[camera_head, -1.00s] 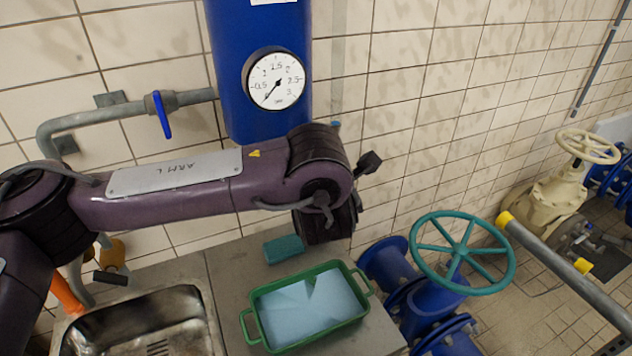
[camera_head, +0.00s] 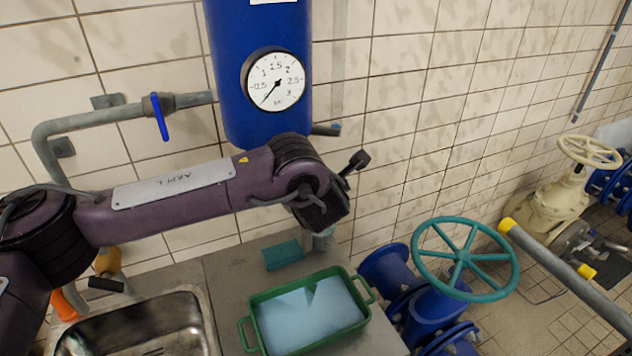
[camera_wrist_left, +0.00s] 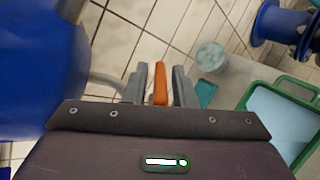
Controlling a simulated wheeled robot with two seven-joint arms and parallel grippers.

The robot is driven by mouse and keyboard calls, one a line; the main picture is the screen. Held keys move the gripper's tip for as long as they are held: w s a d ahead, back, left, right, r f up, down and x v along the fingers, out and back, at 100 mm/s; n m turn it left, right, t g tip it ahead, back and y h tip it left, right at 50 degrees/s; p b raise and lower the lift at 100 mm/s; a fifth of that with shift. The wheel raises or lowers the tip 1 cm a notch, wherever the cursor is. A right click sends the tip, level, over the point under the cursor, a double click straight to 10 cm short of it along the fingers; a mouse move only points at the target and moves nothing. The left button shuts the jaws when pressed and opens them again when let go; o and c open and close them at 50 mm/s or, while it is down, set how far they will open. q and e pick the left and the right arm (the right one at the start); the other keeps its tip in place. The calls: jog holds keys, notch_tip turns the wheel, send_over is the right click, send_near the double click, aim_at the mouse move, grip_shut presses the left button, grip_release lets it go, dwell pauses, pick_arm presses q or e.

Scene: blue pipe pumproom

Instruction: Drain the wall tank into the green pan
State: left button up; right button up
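The blue wall tank (camera_head: 258,70) with a round white gauge (camera_head: 275,79) hangs at the top centre; it also fills the left of the left wrist view (camera_wrist_left: 40,60). A short grey pipe stub (camera_head: 326,130) shows at its lower right. The green pan (camera_head: 252,305) rests on the counter, its inside pale blue. My left gripper (camera_wrist_left: 159,72) is open, one finger on each side of an orange lever (camera_wrist_left: 160,85), with narrow gaps visible. In the head view my wrist hides the fingers and lever. My right gripper is not in view.
A teal block (camera_head: 283,255) lies behind the pan, with a pale round object (camera_wrist_left: 211,56) near it. A steel sink (camera_head: 140,325) is at left. A blue-handled valve (camera_head: 161,115) sits on the left pipe. A teal handwheel (camera_head: 465,258) stands right of the pan.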

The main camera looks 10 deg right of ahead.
pick_arm(q)
grip_shut()
jog(key=shift+f+g+h+b, duration=0.15)
jog(key=shift+g+h+b, duration=0.2)
jog(key=shift+b, duration=0.25)
jog(key=shift+g+b, duration=0.35)
jog(key=shift+g, duration=0.1)
jog(key=shift+m+g+h, duration=0.3)
jog(key=shift+h, duration=0.05)
jog(key=shift+g+h+b, duration=0.3)
jog(key=shift+g+h, duration=0.2)
jog(key=shift+g, duration=0.4)
jog(key=shift+o, duration=1.3)
grip_release()
